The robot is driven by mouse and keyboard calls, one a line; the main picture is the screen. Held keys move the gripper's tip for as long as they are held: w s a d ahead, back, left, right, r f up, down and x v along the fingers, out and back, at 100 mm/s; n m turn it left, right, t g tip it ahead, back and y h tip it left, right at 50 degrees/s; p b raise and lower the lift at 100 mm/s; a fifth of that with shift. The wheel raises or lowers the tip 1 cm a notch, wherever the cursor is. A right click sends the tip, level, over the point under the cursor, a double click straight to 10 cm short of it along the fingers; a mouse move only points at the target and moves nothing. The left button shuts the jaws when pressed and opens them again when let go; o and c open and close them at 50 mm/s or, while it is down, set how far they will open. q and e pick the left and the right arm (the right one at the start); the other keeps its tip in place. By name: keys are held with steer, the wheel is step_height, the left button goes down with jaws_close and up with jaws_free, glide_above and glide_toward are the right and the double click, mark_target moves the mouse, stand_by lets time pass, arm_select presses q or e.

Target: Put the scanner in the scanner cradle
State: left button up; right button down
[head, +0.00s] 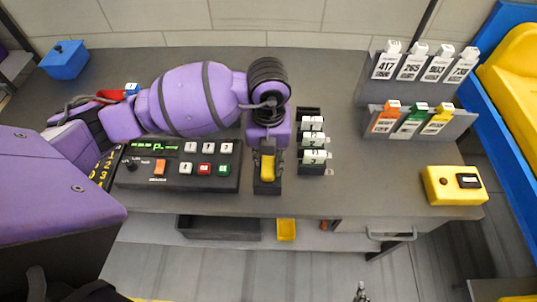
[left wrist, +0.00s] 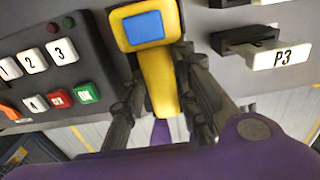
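The yellow scanner (left wrist: 160,62) with a blue patch on its head fills the upper middle of the left wrist view. My left gripper (left wrist: 160,100) has its dark fingers on both sides of the scanner's narrow part, apparently touching it. In the head view my left gripper (head: 267,160) points down near the table's front edge, with the yellow scanner (head: 267,168) between its fingers. A dark block (head: 267,187) directly at the scanner's near end may be the cradle. Whether the scanner is seated in it is hidden. My right gripper is not visible.
A dark control panel (head: 180,180) with several buttons lies left of the gripper. A rack with white tags (head: 314,140) stands close on the right. A yellow box (head: 453,186) sits at the table's right front. The table between them is clear.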

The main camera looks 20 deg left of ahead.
mark_target(269, 158)
arm_select(q)
steer(key=o, duration=0.4)
steer(key=shift+c, duration=0.2)
steer(key=shift+r, duration=0.1)
step_height(269, 158, up, 12)
steer(key=shift+r+p, duration=0.2)
steer(key=shift+p, duration=0.25)
